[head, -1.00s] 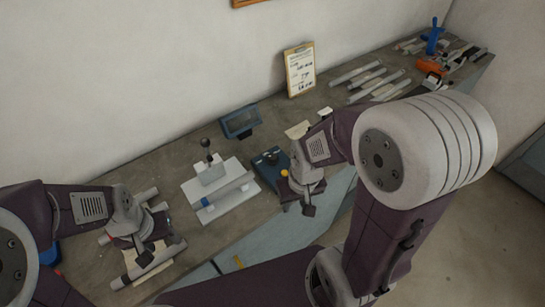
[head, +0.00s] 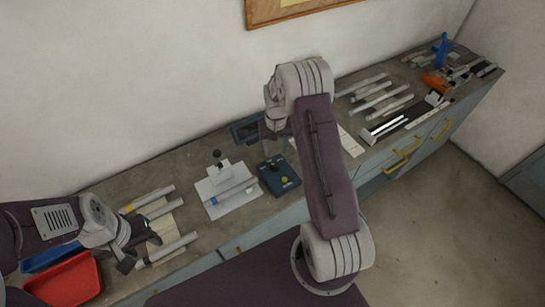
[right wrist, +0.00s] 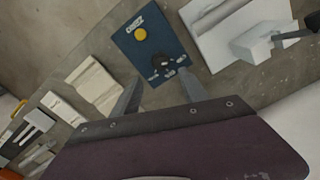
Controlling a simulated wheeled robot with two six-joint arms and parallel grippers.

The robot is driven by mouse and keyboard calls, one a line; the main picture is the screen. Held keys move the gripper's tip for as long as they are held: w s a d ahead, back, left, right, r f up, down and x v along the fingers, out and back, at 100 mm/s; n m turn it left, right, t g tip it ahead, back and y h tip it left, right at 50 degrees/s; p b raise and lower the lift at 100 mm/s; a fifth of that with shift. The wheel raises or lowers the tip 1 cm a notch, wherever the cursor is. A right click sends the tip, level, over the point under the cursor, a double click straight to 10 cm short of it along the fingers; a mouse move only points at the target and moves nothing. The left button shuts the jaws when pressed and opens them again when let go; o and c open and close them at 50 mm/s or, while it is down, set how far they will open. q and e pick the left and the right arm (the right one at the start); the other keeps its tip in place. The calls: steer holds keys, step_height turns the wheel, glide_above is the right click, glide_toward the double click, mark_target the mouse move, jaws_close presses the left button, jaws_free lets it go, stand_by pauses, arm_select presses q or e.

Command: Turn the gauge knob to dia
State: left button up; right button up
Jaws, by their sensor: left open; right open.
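The gauge box (head: 278,176) is a small blue box on the bench, with a dark knob and a yellow button. In the right wrist view the box (right wrist: 145,38) shows its black knob (right wrist: 160,62), pale markings around it and the yellow button (right wrist: 140,34). The knob's exact setting is too small to read. My right gripper (right wrist: 160,88) is open and empty; its fingertips reach toward the knob end of the box, with the knob between and beyond them. My left gripper (head: 137,250) is open near pale tubes at the left, holding nothing visible.
A white jig (head: 228,193) stands just left of the box. A dark display (head: 245,128) stands behind, partly hidden by my right arm. Several tubes (head: 375,95) lie to the right. A red tray (head: 65,282) sits at the lower left.

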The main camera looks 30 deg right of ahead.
mark_target(275, 164)
steer(key=shift+s+a+f+p, duration=0.1)
steer(key=shift+f+p, duration=0.2)
steer(key=shift+f, duration=0.15)
step_height(275, 164, down, 7)
steer(key=p, duration=0.3)
steer(key=shift+f, duration=0.55)
jaws_close()
